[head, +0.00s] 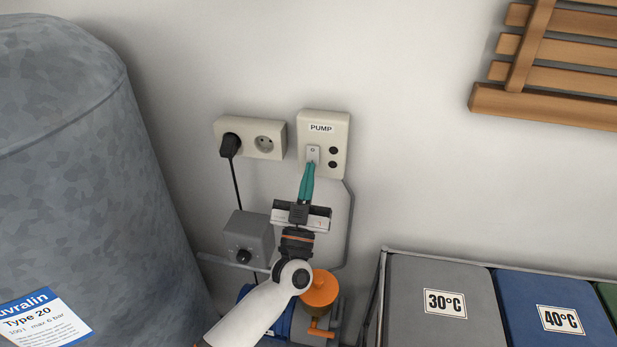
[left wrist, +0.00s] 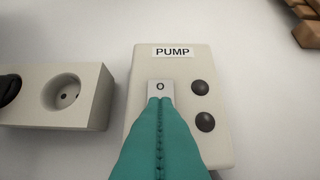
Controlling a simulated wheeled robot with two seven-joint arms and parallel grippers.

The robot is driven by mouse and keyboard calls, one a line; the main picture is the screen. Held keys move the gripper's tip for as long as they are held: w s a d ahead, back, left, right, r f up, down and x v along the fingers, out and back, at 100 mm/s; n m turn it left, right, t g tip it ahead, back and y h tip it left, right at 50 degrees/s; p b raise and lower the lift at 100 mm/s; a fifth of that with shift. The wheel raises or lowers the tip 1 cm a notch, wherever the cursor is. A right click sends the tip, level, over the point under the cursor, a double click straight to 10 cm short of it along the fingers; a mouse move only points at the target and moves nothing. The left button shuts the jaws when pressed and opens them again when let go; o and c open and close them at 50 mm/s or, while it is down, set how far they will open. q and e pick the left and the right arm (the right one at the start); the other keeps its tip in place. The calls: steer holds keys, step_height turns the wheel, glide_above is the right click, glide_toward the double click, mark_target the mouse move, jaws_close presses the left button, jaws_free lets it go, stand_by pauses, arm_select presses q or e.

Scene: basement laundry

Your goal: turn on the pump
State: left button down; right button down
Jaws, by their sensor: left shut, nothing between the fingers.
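The pump switch box (head: 339,125) is a cream box on the wall with a "PUMP" label. It also shows in the left wrist view (left wrist: 220,75). Its light rocker switch (head: 313,151) has an "O" at the top, which shows in the left wrist view (left wrist: 160,87). The lower part of the switch is hidden behind my fingers. Two dark round spots sit to its right. My left gripper (head: 309,166) has teal fingers, shut and empty, with the tips at the switch just below the "O". I cannot tell whether they touch it. My right gripper is not in view.
A double socket (head: 275,140) with a black plug (head: 230,145) is just left of the box. A grey control box (head: 248,236) and an orange-topped device (head: 319,289) are below. A grey tank (head: 75,150) stands left, labelled bins (head: 430,275) right, a wooden rack (head: 560,60) upper right.

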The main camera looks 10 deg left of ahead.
arm_select(q)
steer(key=shift+w+f, duration=0.1)
steer(key=shift+w, duration=0.25)
steer(key=b+v, duration=0.1)
steer(key=v, duration=1.1)
steer(key=shift+b, duration=0.4)
steer(key=shift+d, duration=0.15)
